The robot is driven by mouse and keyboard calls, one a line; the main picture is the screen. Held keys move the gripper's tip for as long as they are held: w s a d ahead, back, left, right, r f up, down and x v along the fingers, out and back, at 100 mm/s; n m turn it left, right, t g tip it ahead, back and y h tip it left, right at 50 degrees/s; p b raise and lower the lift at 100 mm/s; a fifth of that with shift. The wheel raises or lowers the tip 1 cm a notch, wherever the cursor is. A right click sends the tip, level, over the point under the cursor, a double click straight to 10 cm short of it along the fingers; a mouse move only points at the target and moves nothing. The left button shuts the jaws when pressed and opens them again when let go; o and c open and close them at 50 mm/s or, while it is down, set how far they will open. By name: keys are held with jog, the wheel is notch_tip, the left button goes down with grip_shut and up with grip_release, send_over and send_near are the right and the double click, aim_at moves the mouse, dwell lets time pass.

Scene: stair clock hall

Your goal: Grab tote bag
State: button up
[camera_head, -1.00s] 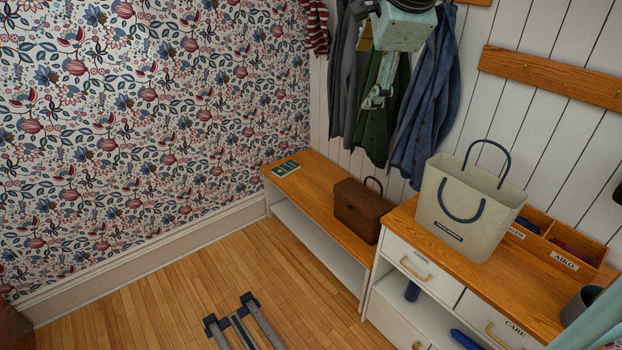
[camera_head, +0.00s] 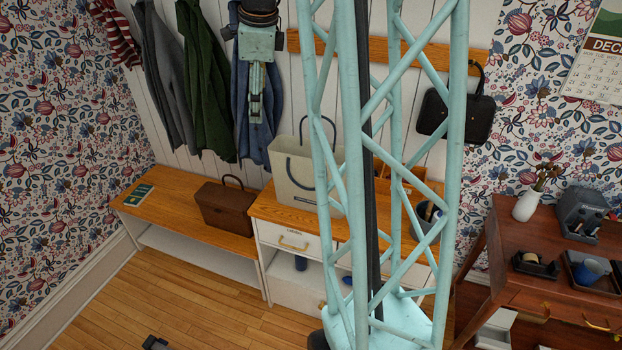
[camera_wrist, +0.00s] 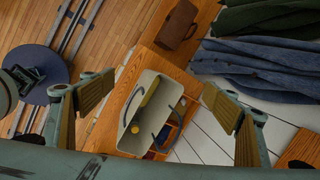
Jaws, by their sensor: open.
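The cream tote bag (camera_head: 296,178) with dark blue loop handles stands upright on the wooden top of the white drawer cabinet (camera_head: 270,208). My mast hides part of its right side in the head view. My gripper (camera_head: 256,112) hangs above and behind-left of the bag in that picture, in front of the blue jacket, apart from the bag. In the wrist view the bag (camera_wrist: 148,112) lies in line between the two spread fingers (camera_wrist: 155,98), farther off than they are. The gripper is open and empty.
A brown bag (camera_head: 224,205) and a small green book (camera_head: 138,195) are on the low bench (camera_head: 168,210) at left. Coats hang behind, including a blue jacket (camera_head: 268,140). A wooden organizer (camera_head: 398,190) and a grey cup (camera_head: 428,222) are right of the bag. A dark desk (camera_head: 540,270) stands right.

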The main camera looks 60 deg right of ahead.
jog(key=s+d+f+m+g+p, duration=0.1)
jog(key=s+d+f+m, duration=0.1)
jog(key=s+d+f, duration=0.2)
jog(key=s+d+f+m+g+y+p, duration=0.1)
jog(key=s+d+f+m+g+p, duration=0.1)
jog(key=d, duration=0.7)
jog(key=s+f+m, duration=0.1)
jog(key=s+f, duration=0.1)
jog(key=s, duration=0.1)
jog(key=shift+s+d, duration=0.3)
jog(key=shift+f, duration=0.15)
notch_tip(320, 180, down, 8)
jog(key=shift+f, duration=0.2)
jog(key=shift+f, duration=2.6)
jog(key=shift+w, duration=0.1)
jog(key=c, duration=1.3)
